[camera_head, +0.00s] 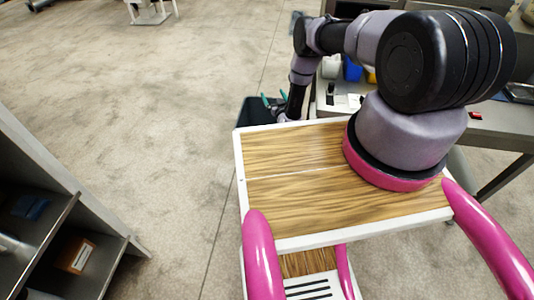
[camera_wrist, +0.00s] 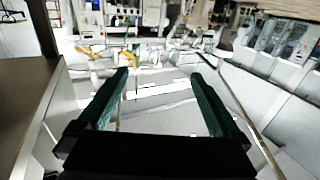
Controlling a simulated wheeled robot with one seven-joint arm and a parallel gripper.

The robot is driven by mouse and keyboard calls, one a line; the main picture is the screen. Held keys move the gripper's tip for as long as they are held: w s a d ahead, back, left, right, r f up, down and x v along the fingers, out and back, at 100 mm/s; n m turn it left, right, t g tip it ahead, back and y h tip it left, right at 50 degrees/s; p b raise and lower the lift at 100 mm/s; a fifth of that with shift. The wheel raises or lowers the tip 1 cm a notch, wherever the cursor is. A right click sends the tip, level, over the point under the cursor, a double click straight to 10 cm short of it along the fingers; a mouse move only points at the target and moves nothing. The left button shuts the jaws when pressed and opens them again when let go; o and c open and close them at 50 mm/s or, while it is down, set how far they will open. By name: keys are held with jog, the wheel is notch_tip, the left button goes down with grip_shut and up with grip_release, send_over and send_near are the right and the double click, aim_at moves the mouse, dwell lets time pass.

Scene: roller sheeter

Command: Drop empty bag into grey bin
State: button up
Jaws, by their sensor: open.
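My gripper (camera_head: 273,98) reaches past the far edge of my wooden top, its two green fingers apart. In the wrist view, my gripper (camera_wrist: 159,74) is open with nothing between its fingers. A dark grey bin (camera_head: 252,112) stands on the floor beside and partly behind my gripper, against the left side of the workbench. My arm and the wooden top hide part of the bin, and its inside is too dark to read. I cannot make out an empty bag in either view.
A grey workbench (camera_head: 489,127) stands at the right, with a blue container (camera_head: 352,70) and a white container (camera_head: 331,67) on it. A shelf unit (camera_head: 62,190) with a small orange-brown box (camera_head: 75,254) is at the lower left. The floor between is clear.

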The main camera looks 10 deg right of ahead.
notch_tip(320, 180, up, 6)
dwell(0.5)
